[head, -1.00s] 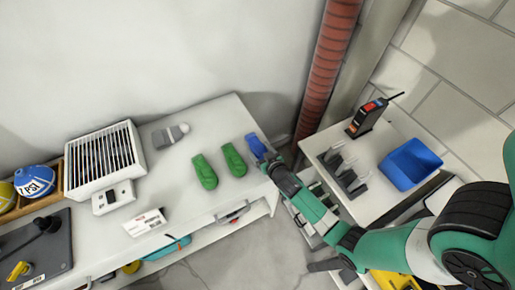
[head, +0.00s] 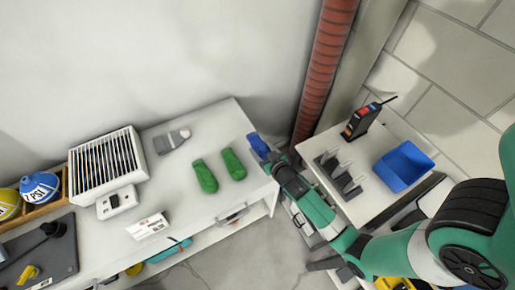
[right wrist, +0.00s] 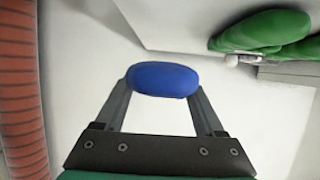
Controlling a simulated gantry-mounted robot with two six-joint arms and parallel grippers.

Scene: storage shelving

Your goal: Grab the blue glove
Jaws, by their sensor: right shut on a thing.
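The blue glove (head: 258,144) is at the right end of the white shelf top, beside the green gloves. My right gripper (head: 270,161) reaches it from the lower right and is shut on it. In the right wrist view the blue glove (right wrist: 163,79) shows as a rounded end between the two fingertips of my right gripper (right wrist: 163,92). The rest of the glove is hidden from that camera. I cannot tell whether the glove still touches the shelf. My left gripper is not in view.
Two green gloves (head: 205,176) (head: 233,164) lie just left of the blue one. A grey item (head: 172,141) and a white heater-like box (head: 108,163) stand further left. A red pipe (head: 322,75) rises behind; a blue bin (head: 403,166) sits on the right shelf.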

